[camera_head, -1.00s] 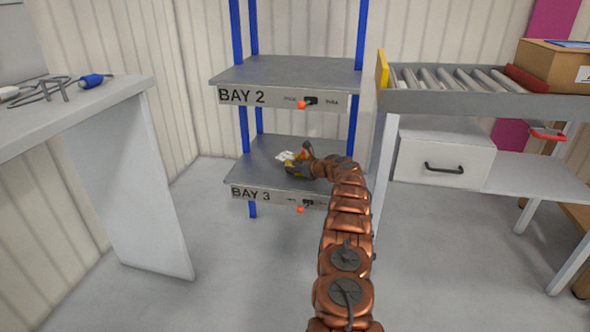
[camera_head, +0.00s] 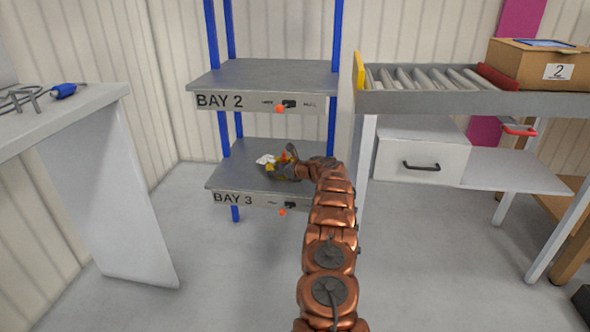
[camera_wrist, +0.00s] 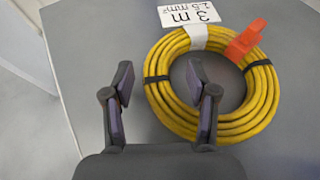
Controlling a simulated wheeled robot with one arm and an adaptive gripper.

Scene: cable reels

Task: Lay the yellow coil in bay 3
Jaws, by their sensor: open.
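The yellow coil (camera_wrist: 262,88) lies flat on the grey shelf of bay 3, with black ties, a white band, an orange clip (camera_wrist: 244,43) and a white tag (camera_wrist: 188,12) reading 3 m. In the head view the bay 3 shelf (camera_head: 225,179) is the lower one, and the coil is mostly hidden by my arm, with its white tag (camera_head: 265,160) showing. My gripper (camera_wrist: 166,82) is open.
The bay 2 shelf (camera_head: 265,75) is above my gripper. Blue posts (camera_head: 336,40) frame the rack. A white bench (camera_head: 75,115) stands left; a roller conveyor (camera_head: 430,100) with a cardboard box (camera_head: 540,65) stands right. The floor in front is open.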

